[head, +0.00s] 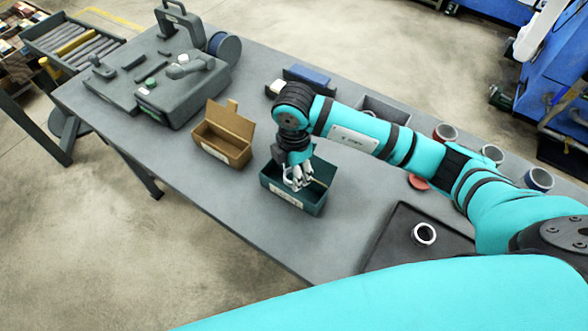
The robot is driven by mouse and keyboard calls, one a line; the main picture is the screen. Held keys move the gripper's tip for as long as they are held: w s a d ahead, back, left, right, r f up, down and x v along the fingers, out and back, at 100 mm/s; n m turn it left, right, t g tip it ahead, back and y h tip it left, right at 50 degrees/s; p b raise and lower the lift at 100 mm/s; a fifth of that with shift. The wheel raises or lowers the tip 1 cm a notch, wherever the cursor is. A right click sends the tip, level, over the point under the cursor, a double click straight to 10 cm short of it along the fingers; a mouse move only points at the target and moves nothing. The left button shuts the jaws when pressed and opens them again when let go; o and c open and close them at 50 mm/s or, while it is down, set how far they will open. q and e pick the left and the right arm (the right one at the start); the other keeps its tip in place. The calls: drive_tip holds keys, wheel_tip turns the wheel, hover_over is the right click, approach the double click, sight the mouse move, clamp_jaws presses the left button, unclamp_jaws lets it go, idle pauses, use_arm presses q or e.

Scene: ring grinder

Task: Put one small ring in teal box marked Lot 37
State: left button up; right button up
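The teal box (318,205) with a pale label on its front stands on the grey table, near its front edge. The label's writing is too small to read. My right gripper (297,183) points down into this box's opening. Pale, curved shapes show around its fingers; I cannot tell whether a ring is between them or whether the fingers are open. A small metallic ring (424,233) lies on the dark tray (393,226) at the right. My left gripper is not in view.
A tan box (238,150) stands left of the teal box. Several round containers (445,132) and a red disc (418,182) are at the right, partly behind my arm. A grey machine (183,95) fills the table's far left. Bare table lies in front of the boxes.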

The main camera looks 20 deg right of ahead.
drive_tip(key=shift+f+b, duration=0.3)
drive_tip(key=shift+f, duration=0.25)
drive_tip(key=o, duration=1.2)
drive_tip(key=shift+r, duration=0.25)
drive_tip(key=shift+r+p, duration=0.6)
drive_tip(key=shift+p, duration=0.05)
wheel_tip(320, 180, up, 12)
drive_tip(key=b, duration=0.2)
drive_tip(key=shift+f, duration=0.2)
